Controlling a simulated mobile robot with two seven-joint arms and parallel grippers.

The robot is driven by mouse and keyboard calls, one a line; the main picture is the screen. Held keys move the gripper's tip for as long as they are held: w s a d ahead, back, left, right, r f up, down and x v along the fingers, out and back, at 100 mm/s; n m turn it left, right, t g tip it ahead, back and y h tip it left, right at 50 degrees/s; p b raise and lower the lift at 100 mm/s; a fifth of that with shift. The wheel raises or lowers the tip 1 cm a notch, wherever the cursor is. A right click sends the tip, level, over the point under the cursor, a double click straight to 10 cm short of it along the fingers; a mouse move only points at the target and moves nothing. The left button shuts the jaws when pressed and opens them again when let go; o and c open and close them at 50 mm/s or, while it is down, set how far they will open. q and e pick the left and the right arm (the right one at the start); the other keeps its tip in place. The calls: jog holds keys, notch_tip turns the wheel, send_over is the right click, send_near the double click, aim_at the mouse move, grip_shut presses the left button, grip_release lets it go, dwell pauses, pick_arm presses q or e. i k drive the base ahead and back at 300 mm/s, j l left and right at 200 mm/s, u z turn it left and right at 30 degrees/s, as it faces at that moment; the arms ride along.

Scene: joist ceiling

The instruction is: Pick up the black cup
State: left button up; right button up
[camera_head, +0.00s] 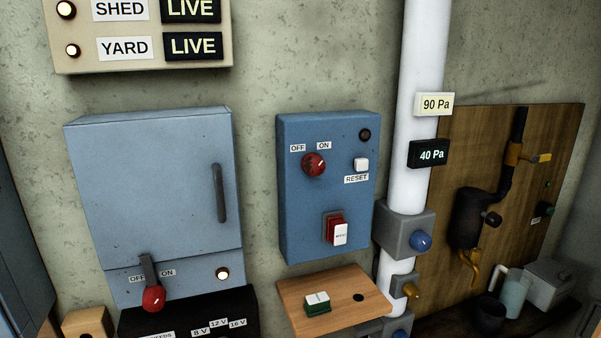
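A black cup (489,315) stands low at the right, on a dark surface below the wooden board. It sits just left of and in front of a pale jug (515,294), which it partly overlaps or nearly touches. The cup's lower part is dim and hard to make out. Neither of my grippers shows in this view.
A grey box (550,285) stands right of the jug. A brass tap (471,266) hangs above the cup from a dark vessel (466,218). A white pipe (408,170) and a wooden shelf (345,290) with a green-and-white switch (317,303) are left of it.

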aim_at(490, 314)
jog(key=z, duration=1.25)
